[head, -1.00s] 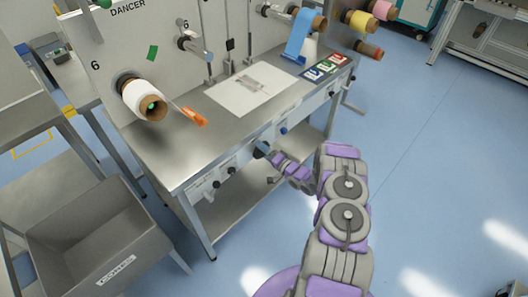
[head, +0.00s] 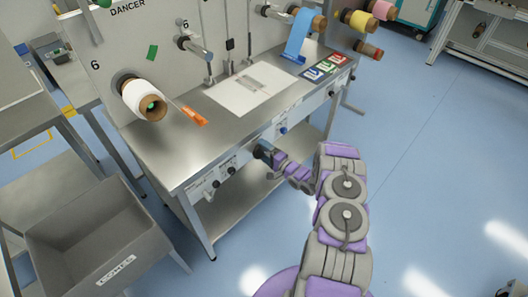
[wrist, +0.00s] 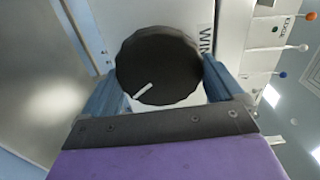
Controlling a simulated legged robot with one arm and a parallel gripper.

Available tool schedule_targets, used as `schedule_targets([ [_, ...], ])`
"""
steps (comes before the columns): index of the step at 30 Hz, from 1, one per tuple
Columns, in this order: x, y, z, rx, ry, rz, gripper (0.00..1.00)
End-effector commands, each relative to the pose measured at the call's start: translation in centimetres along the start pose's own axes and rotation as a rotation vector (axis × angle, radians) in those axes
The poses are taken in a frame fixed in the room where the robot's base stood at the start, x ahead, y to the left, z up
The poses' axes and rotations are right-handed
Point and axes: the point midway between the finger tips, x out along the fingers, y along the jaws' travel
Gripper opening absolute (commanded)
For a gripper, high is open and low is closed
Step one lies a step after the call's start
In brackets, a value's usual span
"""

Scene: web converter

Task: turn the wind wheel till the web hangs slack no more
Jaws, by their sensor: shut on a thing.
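The wind wheel is a black ribbed knob (wrist: 160,65) in the wrist view, with a white mark pointing to the lower left. A partly hidden label starting "WIN" (wrist: 206,40) is beside it. My gripper (wrist: 165,90) is shut on the knob, one blue-grey finger on each side. In the head view my gripper (head: 262,151) is at the front panel of the steel bench, and the knob is hidden by it. A blue web (head: 299,38) hangs from a roll at the back right. I cannot tell from this view how slack it is.
The steel bench (head: 165,150) carries a white sheet (head: 250,92), an orange tool (head: 193,116) and coloured cards (head: 325,66). A white roll (head: 139,97) sticks out at left. A grey bin (head: 95,240) stands at front left. Floor at right is clear.

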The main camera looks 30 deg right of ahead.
Motion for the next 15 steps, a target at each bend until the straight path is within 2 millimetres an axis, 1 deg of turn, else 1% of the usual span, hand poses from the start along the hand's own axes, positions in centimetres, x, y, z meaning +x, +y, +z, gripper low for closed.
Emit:
schedule_targets([
  [1, -0.10, 0.05, -0.34, -0.001, 0.008, 0.002, 0.63],
  [3, -0.10, 0.06, -0.33, -0.001, 0.009, 0.002, 0.63],
  [4, -0.10, 0.06, -0.34, -0.001, 0.009, 0.002, 0.96],
  [5, -0.10, 0.06, -0.33, -0.001, 0.008, 0.002, 0.99],
  [6, -0.10, 0.06, -0.30, -0.001, 0.008, 0.002, 1.00],
  [12, -0.18, -0.02, -0.14, -0.001, 0.004, 0.000, 1.00],
  [15, -0.63, -0.07, -0.09, -0.001, 0.004, 0.001, 1.00],
])
